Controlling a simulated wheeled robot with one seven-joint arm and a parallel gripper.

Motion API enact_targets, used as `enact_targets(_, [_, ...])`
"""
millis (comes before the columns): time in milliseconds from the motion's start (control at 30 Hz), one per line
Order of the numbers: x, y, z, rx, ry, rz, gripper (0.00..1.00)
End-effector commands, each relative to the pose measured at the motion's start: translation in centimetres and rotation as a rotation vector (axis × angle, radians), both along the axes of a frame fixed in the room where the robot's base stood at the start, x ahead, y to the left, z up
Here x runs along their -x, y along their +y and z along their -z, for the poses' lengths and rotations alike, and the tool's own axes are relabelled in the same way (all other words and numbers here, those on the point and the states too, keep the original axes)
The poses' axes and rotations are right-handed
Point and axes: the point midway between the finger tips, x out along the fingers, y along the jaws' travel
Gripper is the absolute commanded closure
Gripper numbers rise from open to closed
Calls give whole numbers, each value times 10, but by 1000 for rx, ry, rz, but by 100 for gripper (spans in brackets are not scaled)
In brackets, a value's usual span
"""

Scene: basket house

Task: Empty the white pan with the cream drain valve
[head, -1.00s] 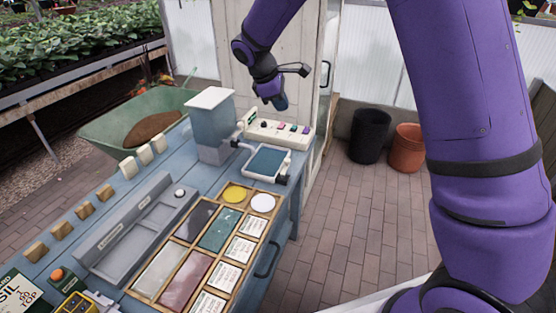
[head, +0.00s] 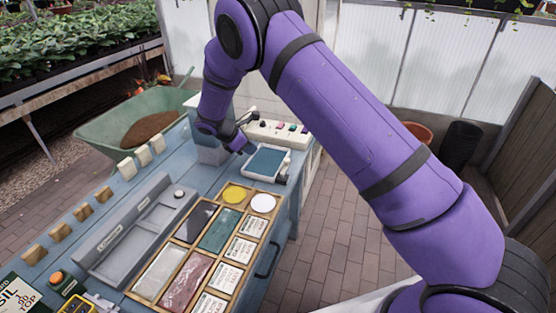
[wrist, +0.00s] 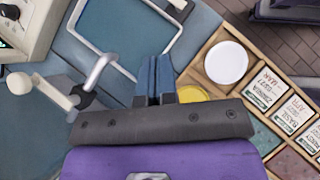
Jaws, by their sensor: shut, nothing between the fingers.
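The white pan (head: 289,155) is a shallow, white-rimmed rectangle on the far right part of the blue bench, with a flat teal content. Its near rim also shows in the wrist view (wrist: 118,67). A small valve with dark and pale parts (head: 281,179) sits at the pan's near right corner; in the wrist view only part of it shows at the top edge (wrist: 177,6). My gripper (head: 248,149) is at the pan's left side. In the wrist view its blue fingers (wrist: 154,76) are together and empty, pointing at the pan's rim; contact is unclear.
A bent metal spout (wrist: 98,74) and a cream-knobbed lever (wrist: 19,83) are left of my fingers. A cream box with buttons (head: 277,131) stands behind the pan. A wooden tray (head: 247,208) with yellow and white discs lies nearer. Open floor is right of the bench.

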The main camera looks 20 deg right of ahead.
Motion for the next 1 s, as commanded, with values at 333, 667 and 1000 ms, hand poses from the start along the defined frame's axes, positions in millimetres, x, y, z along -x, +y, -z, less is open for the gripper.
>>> enact_targets(333, [0,-2,2,0,0,1,100])
enact_targets(667, [-4,-32,38,1,1,1,100])
enact_targets(1000, [-12,-74,78,0,-2,4,100])
